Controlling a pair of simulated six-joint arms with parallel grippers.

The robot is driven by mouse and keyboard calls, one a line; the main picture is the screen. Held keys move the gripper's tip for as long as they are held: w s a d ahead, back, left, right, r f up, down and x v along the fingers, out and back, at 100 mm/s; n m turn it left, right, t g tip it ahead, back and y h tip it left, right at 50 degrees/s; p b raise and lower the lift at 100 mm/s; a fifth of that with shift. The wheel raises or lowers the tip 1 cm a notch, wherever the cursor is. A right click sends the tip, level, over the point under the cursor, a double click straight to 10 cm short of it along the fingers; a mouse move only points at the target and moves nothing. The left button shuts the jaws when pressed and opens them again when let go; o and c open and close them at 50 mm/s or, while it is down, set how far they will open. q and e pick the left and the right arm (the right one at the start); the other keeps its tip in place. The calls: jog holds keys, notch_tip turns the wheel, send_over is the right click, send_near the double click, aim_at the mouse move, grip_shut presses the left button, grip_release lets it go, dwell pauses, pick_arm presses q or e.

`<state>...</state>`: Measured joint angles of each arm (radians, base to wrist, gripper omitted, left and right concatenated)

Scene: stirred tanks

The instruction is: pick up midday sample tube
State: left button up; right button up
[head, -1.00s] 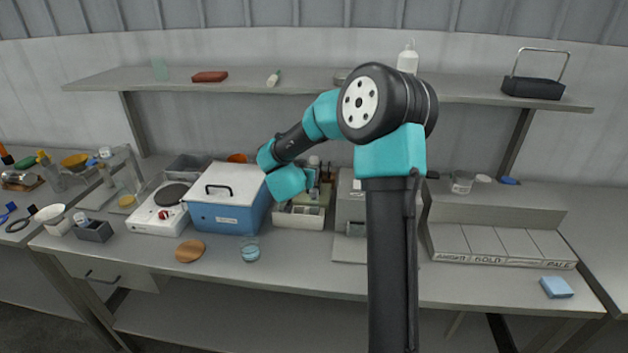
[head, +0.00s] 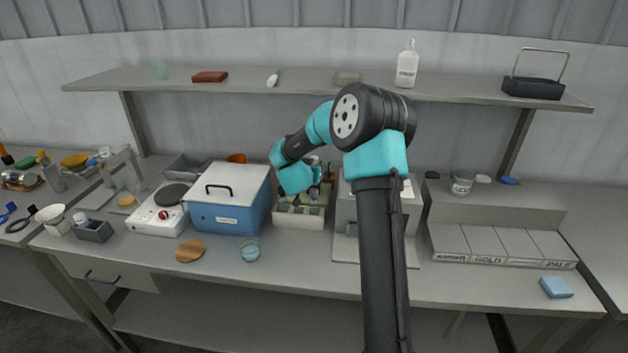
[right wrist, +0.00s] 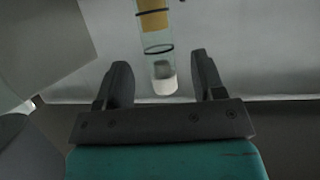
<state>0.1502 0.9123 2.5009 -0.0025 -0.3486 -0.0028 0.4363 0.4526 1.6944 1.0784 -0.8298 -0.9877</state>
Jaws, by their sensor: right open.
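In the right wrist view a clear glass tube (right wrist: 158,48) hangs down from the top edge, with a yellow-brown band, dark rings and a white end. No writing on it is readable, so I cannot tell whether it is the midday sample tube. My right gripper (right wrist: 162,78) is open, with one finger on each side of the tube's white end in the picture and visible gaps to both. In the head view my right gripper (head: 318,188) is small and partly hidden by its wrist, over a pale rack (head: 298,219) with compartments. My left gripper is not in view.
A blue box with a white lid (head: 228,199) stands just left of the rack. A grey machine (head: 345,210) stands just right, partly behind my arm. A shelf (head: 300,82) runs above. A small glass dish (head: 250,250) sits in front.

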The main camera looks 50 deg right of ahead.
jog(key=shift+x, duration=1.9)
jog(key=shift+f, duration=0.1)
jog(key=shift+c, duration=0.3)
jog(key=c, duration=1)
jog(key=shift+c, duration=0.2)
notch_tip(320, 180, up, 10)
